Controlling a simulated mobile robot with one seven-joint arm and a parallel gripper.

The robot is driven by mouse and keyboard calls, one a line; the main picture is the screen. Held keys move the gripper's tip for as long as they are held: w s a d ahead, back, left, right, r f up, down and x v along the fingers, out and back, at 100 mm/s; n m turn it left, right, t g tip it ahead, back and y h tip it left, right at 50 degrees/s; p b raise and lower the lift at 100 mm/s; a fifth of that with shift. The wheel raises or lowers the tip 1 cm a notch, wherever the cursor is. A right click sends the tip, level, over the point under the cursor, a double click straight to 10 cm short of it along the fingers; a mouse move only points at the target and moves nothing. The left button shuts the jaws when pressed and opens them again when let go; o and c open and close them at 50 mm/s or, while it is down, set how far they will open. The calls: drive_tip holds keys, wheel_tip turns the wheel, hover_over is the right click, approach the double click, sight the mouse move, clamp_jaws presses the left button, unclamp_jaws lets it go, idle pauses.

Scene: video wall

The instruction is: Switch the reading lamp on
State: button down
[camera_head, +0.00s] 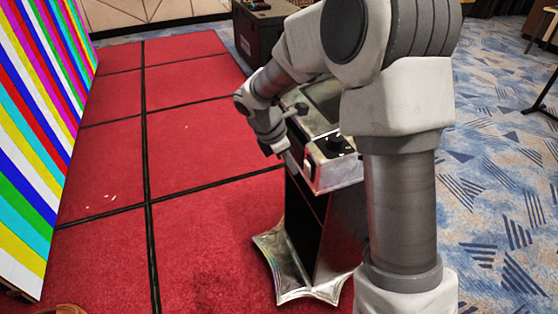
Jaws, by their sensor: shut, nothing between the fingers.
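A metal-topped lectern (322,184) stands on the red carpet with a dark column and a silvery, star-shaped foot. On its near edge is a small white switch-like piece (308,166). No lit lamp head shows clearly, and my arm covers the lectern's right side. My gripper (281,150) is shut and empty, pointing down at the lectern's left edge, a little left of the white piece. I cannot tell whether it touches the lectern.
A striped, brightly coloured video wall (38,120) runs along the left. A black cabinet (262,38) stands behind the lectern. Blue patterned carpet (500,170) lies to the right, with a dark stand leg at the far right.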

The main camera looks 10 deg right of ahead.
sight(306, 169)
drive_tip(key=shift+w+d+r, duration=0.15)
drive_tip(key=shift+w+d, duration=0.05)
drive_tip(key=shift+d, duration=0.7)
drive_tip(key=d+r+y+p, duration=0.1)
drive_tip(key=p, duration=0.3)
drive_tip(key=shift+w, duration=0.15)
drive_tip(key=shift+f+b, duration=0.3)
drive_tip(key=shift+r+p, duration=0.85)
